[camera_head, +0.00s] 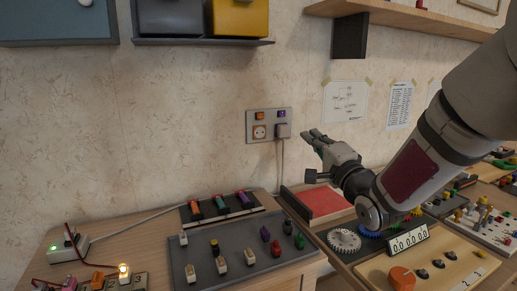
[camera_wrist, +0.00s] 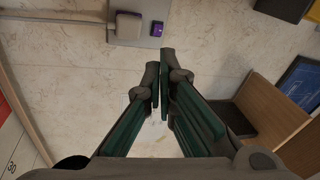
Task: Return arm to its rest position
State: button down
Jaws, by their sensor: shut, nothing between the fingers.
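My gripper (camera_head: 312,135) is in the air in front of the wall in the head view, with its fingers pointing up and left toward the wall socket plate (camera_head: 268,125). My arm reaches in from the right edge. In the wrist view my gripper (camera_wrist: 160,62) has its two green-lined fingers brought together at the tips, with nothing between them. The socket plate (camera_wrist: 143,20) shows at the top of the wrist view, beyond the fingertips.
Below are a red-bottomed tray (camera_head: 318,200), a grey peg panel (camera_head: 222,260), gears (camera_head: 344,240) and a counter (camera_head: 408,242). A shelf (camera_head: 420,18) with a dark bracket (camera_head: 349,36) is above right. A cord hangs from the socket. The wall between is free.

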jog(key=s+d+f+n+g+h, duration=0.25)
jog(key=s+f+g, duration=0.2)
jog(key=s, duration=0.35)
jog(key=s+d+f+n+g+h, duration=0.1)
jog(key=s+f+n+g+h, duration=0.3)
jog(key=s, duration=0.4)
jog(key=s+a+f+n+g, duration=0.15)
jog(key=s+g, duration=0.25)
jog(key=s, duration=0.6)
jog(key=s+a+f+n+g+y, duration=0.1)
jog(key=s+n+g, duration=0.2)
jog(key=s, duration=0.7)
jog(key=s+a+f+n+g, duration=0.15)
jog(key=s+g, duration=0.25)
jog(key=s, duration=0.5)
notch_tip(320, 180, up, 27)
jog(key=s+d+t+p, duration=0.1)
jog(key=t+p, duration=0.2)
jog(key=p, duration=2.2)
jog(key=shift+t, duration=0.35)
